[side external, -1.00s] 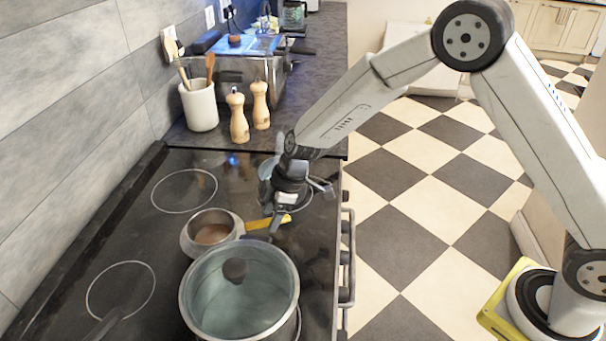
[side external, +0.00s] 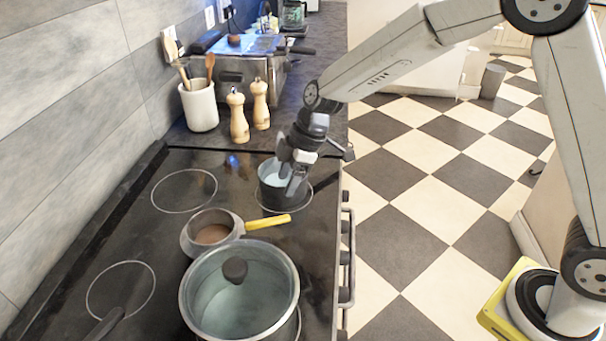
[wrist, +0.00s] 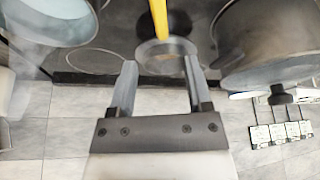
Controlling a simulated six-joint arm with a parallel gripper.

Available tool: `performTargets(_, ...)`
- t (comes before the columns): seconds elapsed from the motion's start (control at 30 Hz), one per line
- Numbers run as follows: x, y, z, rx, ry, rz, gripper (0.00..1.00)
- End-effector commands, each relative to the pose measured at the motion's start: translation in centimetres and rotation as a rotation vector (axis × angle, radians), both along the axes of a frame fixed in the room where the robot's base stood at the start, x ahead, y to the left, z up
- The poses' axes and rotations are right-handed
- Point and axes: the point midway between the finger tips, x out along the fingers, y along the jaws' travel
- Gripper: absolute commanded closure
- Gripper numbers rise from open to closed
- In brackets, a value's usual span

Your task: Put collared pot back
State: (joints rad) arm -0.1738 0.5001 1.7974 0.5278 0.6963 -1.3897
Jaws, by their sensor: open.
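In the wrist view the handle (wrist: 158,18) runs in from the top edge and the blurred pot (wrist: 165,47) shows beyond my fingertips. My gripper (side external: 292,176) is open and empty, above the handle's far side, in front of a dark pot (side external: 268,197) in the side view. It also shows in the wrist view (wrist: 157,70), fingers apart with nothing between them.
The large lidded pot (side external: 205,318) stands close beside the small pot. The dark pot is on the right-hand burner ring. Two left burner rings (side external: 184,190) are empty. Wooden mills (side external: 239,118), a utensil jar (side external: 199,105) and a toaster (side external: 235,75) stand behind the hob.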

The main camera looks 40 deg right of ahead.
Motion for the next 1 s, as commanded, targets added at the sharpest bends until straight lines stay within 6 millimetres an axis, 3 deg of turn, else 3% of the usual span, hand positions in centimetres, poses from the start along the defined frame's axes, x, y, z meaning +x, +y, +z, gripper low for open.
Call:
performTargets(0.6, -0.4, -0.5, 0.0, -0.007, 0.008, -0.029, 0.36)
performTargets(0.77, -1.7, -2.0, -0.1, -0.028, 0.034, -0.128, 0.36)
performTargets(1.0, -5.7, -6.0, -0.4, -0.080, 0.090, -0.406, 0.36)
